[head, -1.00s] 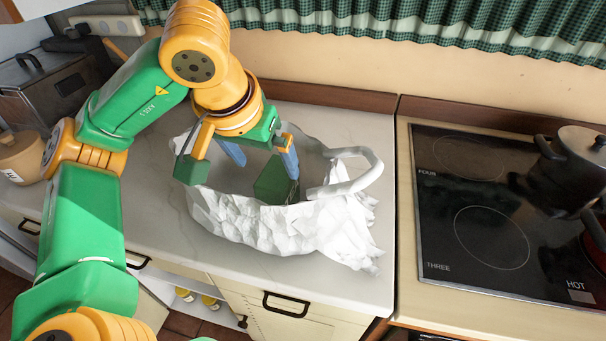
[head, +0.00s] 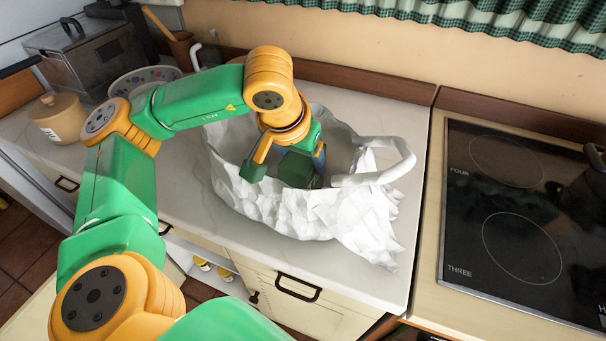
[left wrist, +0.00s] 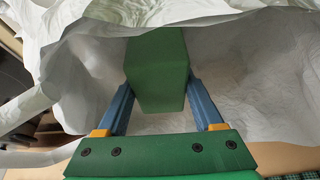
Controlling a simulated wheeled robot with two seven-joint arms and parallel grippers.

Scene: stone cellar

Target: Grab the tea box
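The tea box is a plain green box inside the white crumpled bag (head: 290,210). In the left wrist view the tea box (left wrist: 157,70) stands between my two blue fingers. In the head view it (head: 297,169) shows only in part inside the bag, partly covered by my gripper. My left gripper (left wrist: 158,85) reaches down into the bag, open, with one finger on each side of the box. I cannot tell whether the fingers touch it. My right gripper is not in view.
The bag stands on a pale counter, with its handle (head: 385,165) curving up on the right. A black hob (head: 520,215) is further right. A lidded tan jar (head: 58,118), a bowl (head: 143,80) and a metal box (head: 80,60) stand to the left.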

